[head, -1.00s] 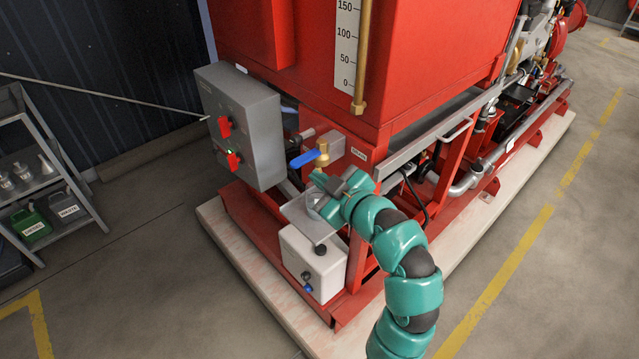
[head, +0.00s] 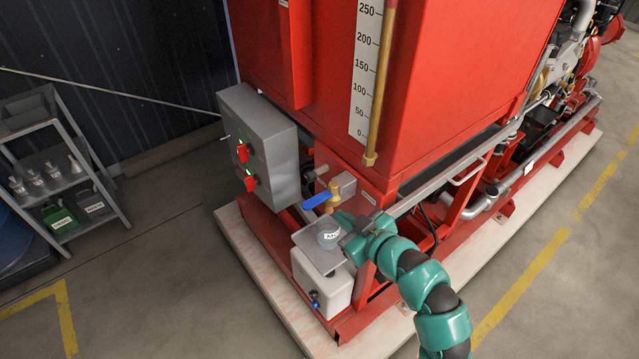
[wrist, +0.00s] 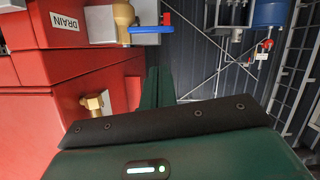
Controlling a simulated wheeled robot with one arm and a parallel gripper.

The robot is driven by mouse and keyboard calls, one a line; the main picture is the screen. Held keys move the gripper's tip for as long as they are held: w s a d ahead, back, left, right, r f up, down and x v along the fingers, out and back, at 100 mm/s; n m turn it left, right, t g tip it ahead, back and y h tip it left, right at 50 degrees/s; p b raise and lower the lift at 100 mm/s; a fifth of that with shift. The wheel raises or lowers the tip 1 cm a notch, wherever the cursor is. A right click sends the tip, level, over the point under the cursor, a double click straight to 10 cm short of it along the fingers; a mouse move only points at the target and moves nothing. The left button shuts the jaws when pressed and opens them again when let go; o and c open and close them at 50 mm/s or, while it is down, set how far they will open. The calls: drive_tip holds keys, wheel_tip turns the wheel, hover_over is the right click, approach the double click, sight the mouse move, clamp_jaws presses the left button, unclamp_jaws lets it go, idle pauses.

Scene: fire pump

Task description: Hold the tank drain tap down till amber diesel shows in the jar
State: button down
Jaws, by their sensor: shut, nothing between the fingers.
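The drain tap has a brass body (head: 334,188) and a blue lever (head: 316,200) at the tank's lower front corner. In the wrist view the brass tap (wrist: 123,14) and blue lever (wrist: 146,30) show beside a DRAIN label (wrist: 65,22). The lever points left in the head view. A clear jar (head: 328,237) with a white label stands below the tap on a metal shelf (head: 309,249); I cannot make out any amber in it. My gripper (head: 343,219) is close behind the jar, below and right of the lever. In the wrist view its fingers (wrist: 159,72) are together, empty and apart from the lever.
A grey control box (head: 262,145) with red switches is left of the tap. A white container (head: 325,283) is under the shelf. The red tank (head: 450,80) with its sight gauge (head: 366,70) rises above. A rack (head: 60,170) with cans stands left. Floor between is open.

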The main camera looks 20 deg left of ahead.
drive_tip(key=shift+s+a+r+m+y, duration=0.1)
drive_tip(key=shift+a+r+m+y, duration=0.2)
drive_tip(key=shift+r+m, duration=0.2)
drive_tip(key=shift+s+a+r+m+y, duration=0.1)
drive_tip(key=shift+a+r+m+y, duration=0.15)
drive_tip(key=shift+r+m, duration=0.25)
drive_tip(key=shift+f+b, duration=0.1)
drive_tip(key=shift+b, duration=0.2)
drive_tip(key=b, duration=0.9)
hover_over(317, 200)
drive_tip(key=s, duration=0.4)
wheel_tip(317, 200, down, 2)
drive_tip(key=shift+w+f+b, duration=0.2)
drive_tip(key=shift+f+b, duration=0.1)
drive_tip(key=shift+f, duration=1.95)
